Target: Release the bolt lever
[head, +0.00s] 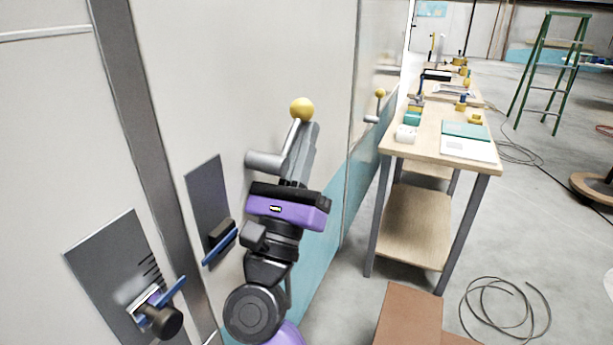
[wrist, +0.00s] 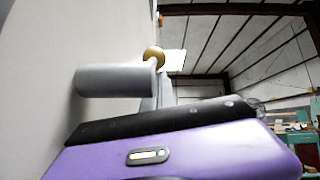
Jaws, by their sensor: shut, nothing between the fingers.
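A lever with a yellow ball knob (head: 302,108) and a pale shaft stands out from the light wall panel, with a thick grey cylinder (head: 265,161) at its base. In the wrist view the cylinder (wrist: 115,80) is at left and the brass-coloured ball (wrist: 153,54) just beyond its end. My gripper (head: 309,132), with a purple and black body, points up along the lever. Its grey fingers are shut and empty, close beside the shaft and just below the ball. They partly hide the shaft; whether they touch it I cannot tell.
A dark plate with a black-knobbed fitting (head: 160,318) and another plate with a blue-edged handle (head: 219,243) are on the wall at left. A second yellow-ball lever (head: 380,94) is farther along. A wooden workbench (head: 425,145) stands right; floor beyond has cables (head: 505,306).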

